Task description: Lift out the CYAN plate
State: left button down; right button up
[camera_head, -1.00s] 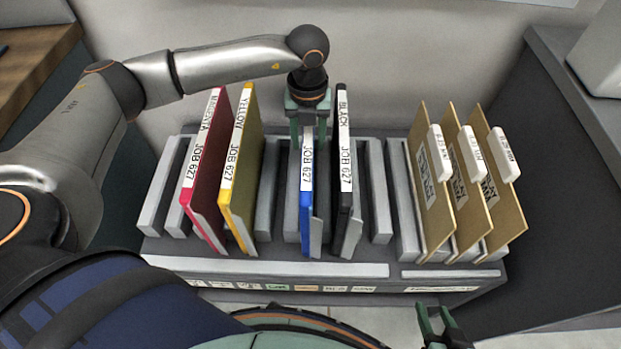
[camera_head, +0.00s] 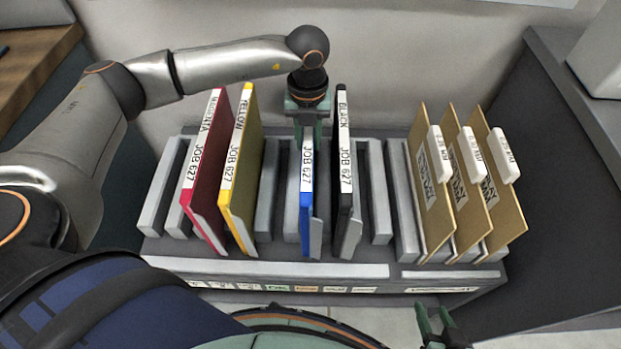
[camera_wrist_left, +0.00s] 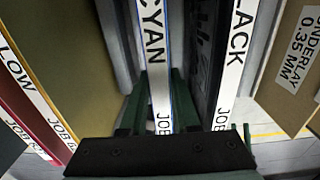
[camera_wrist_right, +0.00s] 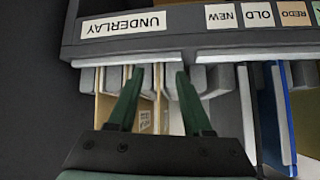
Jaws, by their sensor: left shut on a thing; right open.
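The cyan plate (camera_head: 306,200) has a blue edge and a white label and stands upright in a slot of the rack. In the left wrist view its label reads CYAN (camera_wrist_left: 155,50). My left gripper (camera_head: 308,125) comes down from above and is shut on the plate's upper edge, covering part of the label. In the left wrist view its green fingers (camera_wrist_left: 160,90) lie on either side of the plate. The plate's lower part is in the rack. My right gripper (camera_head: 436,318) is open and empty in front of the rack, low at the right.
The black plate (camera_head: 346,180) stands close to the right of the cyan one. The yellow plate (camera_head: 240,170) and magenta plate (camera_head: 205,170) stand to the left. Tan underlay boards (camera_head: 435,190) fill the right section. The grey rack (camera_head: 270,268) has free slots between plates.

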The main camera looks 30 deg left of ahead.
pick_arm(q)
notch_tip(320, 180, up, 10)
jog(key=p, duration=0.7)
jog(key=shift+r, duration=0.1)
jog(key=shift+r+p, duration=0.35)
jog(key=shift+p, duration=0.05)
jog(key=shift+r, duration=0.15)
pick_arm(e)
jog(key=r, duration=0.1)
jog(key=d+r, duration=0.1)
jog(key=r, duration=0.1)
jog(key=s+r, duration=0.1)
jog(key=r, duration=0.1)
jog(key=shift+d, duration=0.25)
